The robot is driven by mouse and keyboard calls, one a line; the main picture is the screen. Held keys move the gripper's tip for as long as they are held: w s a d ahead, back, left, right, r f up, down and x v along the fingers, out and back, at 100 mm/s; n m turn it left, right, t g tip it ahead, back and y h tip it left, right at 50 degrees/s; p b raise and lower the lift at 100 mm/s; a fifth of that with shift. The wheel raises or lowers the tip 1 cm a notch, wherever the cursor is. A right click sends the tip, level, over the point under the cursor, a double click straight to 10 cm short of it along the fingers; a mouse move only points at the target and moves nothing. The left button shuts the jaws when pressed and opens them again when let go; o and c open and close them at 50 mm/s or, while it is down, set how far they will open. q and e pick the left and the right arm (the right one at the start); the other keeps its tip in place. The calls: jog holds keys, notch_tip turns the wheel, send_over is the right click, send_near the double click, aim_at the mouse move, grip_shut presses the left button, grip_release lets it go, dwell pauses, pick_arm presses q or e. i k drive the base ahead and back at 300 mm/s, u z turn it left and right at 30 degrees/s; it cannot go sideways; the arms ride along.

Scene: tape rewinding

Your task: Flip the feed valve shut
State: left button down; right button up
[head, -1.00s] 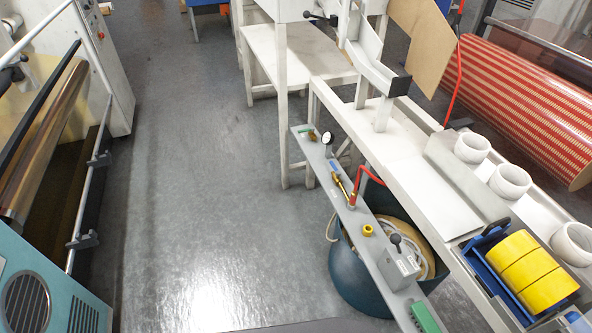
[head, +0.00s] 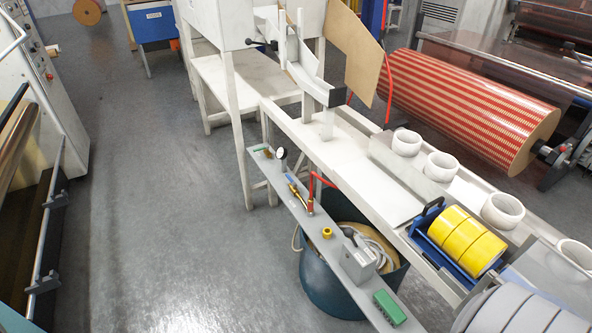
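A narrow grey rail (head: 275,172) runs diagonally beside the white bench. On it is a small brass fitting (head: 297,192), with a red upright part (head: 310,203) and a red hose beside it. This looks like the feed valve; its handle is too small to read its position. A round gauge (head: 281,154) stands farther up the rail. Neither of my grippers is in view.
A dark teal bin (head: 328,287) stands under the rail. The white bench (head: 345,165) carries white rings (head: 441,166) and a blue holder with yellow tape rolls (head: 467,240). Grey rolls (head: 510,312) are at lower right. The grey floor (head: 165,200) to the left is clear.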

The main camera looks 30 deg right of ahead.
aim_at(294, 183)
jog(key=z, duration=0.4)
jog(key=i, duration=0.9)
jog(key=z, duration=1.25)
jog(key=i, duration=0.45)
jog(key=z, duration=0.45)
